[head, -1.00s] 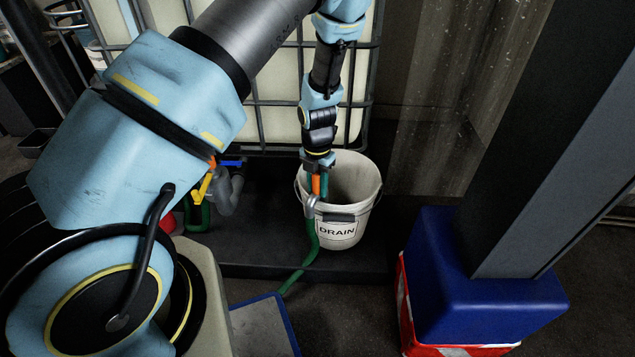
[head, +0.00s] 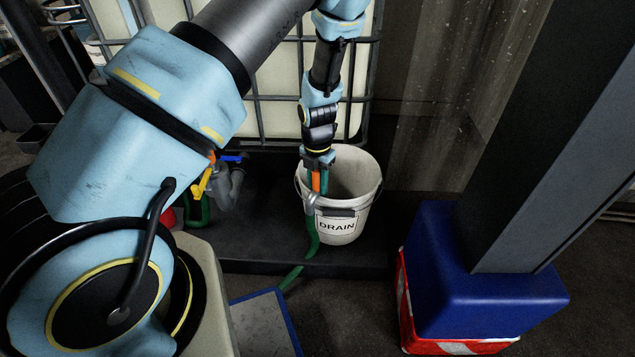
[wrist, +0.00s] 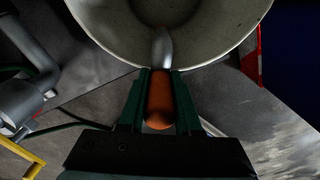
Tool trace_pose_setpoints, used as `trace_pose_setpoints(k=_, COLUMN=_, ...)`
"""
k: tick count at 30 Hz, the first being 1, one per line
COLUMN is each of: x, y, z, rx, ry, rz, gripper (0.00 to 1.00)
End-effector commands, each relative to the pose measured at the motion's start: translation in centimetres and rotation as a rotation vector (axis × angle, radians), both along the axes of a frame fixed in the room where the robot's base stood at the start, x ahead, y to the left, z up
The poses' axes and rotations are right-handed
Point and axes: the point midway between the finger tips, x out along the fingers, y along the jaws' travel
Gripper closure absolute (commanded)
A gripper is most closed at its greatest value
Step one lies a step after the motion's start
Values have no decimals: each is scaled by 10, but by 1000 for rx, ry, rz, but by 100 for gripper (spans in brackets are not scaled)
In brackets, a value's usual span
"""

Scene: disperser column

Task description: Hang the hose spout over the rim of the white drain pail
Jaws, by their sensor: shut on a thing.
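The white drain pail (head: 355,182), labelled DRAIN, stands upright on the dark platform. My gripper (head: 317,184) points down at the pail's near left rim. It is shut on the orange grip of the hose spout (wrist: 160,100), which lies between its two green fingers in the wrist view. The spout's silver tip (wrist: 163,48) reaches across the rim and shows against the pail's inside. In the head view a silver part (head: 311,203) shows by the pail's outer wall, with the green hose (head: 313,240) hanging below. I cannot tell whether the spout rests on the rim.
A caged white tank (head: 285,95) stands behind the pail. A valve with yellow and blue handles (head: 215,178) is to the left. A blue and red post base (head: 475,285) stands at the right. A blue-edged board (head: 262,325) lies in front of the platform.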

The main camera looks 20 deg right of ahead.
Motion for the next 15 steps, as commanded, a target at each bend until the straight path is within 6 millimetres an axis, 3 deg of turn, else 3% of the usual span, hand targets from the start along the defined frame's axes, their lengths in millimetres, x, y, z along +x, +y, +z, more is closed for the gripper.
trace_pose_setpoints(k=5, x=0, y=0, z=-2, rx=-1, ry=-1, rz=0, gripper=100)
trace_pose_setpoints(k=6, x=0, y=0, z=-2, rx=-1, ry=-1, rz=0, gripper=66)
trace_pose_setpoints(k=15, x=0, y=0, z=-2, rx=0, ry=0, rz=0, gripper=33)
